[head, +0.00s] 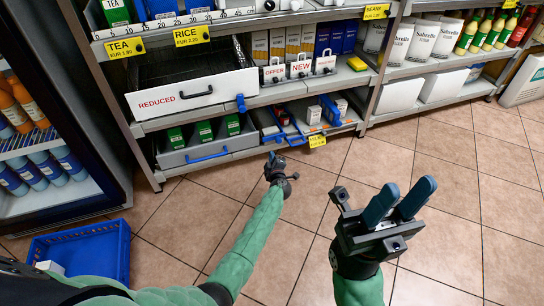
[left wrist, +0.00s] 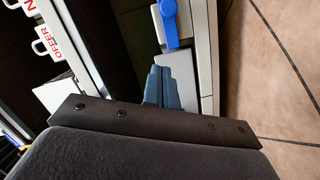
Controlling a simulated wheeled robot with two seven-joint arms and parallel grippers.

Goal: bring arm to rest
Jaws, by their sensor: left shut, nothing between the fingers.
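My left gripper (head: 273,161) is in the middle of the head view, on a green arm that reaches forward over the tiled floor. Its fingers are shut with nothing between them, and they also show together in the left wrist view (left wrist: 163,88). They appear in front of the lower shelf; whether they touch it I cannot tell. My right gripper (head: 402,200) is nearer, at the lower right of the head view. Its two dark blue fingers stand apart, with nothing between them.
A shelf unit has a drawer marked REDUCED (head: 190,97) pulled forward. Below it is a grey bin (head: 208,150) with a blue handle. A blue crate (head: 110,250) stands on the floor by the fridge (head: 105,170) at left. The tiled floor (head: 450,160) at right is clear.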

